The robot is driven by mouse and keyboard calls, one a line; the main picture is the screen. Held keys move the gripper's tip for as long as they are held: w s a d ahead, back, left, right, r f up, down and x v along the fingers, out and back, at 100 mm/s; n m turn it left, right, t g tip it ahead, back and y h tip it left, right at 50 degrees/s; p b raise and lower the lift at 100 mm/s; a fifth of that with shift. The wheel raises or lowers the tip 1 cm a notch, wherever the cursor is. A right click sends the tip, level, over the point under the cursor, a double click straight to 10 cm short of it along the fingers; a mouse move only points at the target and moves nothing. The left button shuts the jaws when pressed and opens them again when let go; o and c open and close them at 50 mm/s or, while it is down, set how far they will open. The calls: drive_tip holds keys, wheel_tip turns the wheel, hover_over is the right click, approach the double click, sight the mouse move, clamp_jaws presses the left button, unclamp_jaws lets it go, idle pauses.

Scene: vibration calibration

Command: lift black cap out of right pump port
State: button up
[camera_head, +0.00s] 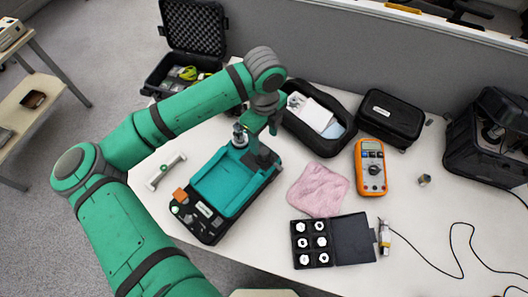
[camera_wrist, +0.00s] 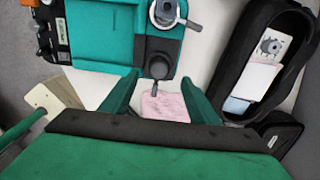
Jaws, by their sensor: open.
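The pump unit is a teal tray-like case (camera_head: 222,182) on a black base, with its teal body also at the top of the wrist view (camera_wrist: 98,32). A dark round cap-like piece (camera_wrist: 158,66) sits on a black block at the unit's edge, with a short stub toward me. A silver round fitting (camera_wrist: 165,12) is beside it, also seen in the head view (camera_head: 240,135). My gripper (camera_head: 262,133) is over the unit's far right corner. In the wrist view my gripper (camera_wrist: 158,80) is open, its fingers either side of the stub; contact cannot be told.
A pink cloth (camera_head: 318,189), an orange multimeter (camera_head: 370,168) and a black case of white discs (camera_head: 353,238) lie to the right. An open black pouch (camera_head: 318,141) is close behind my gripper. White table shows at the front right.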

sight(264, 150)
drive_tip(key=shift+s+f, duration=0.15)
drive_tip(key=shift+f, duration=2.75)
drive_tip(key=shift+c, duration=0.2)
drive_tip(key=c, duration=1.1)
drive_tip(key=shift+r, duration=0.1)
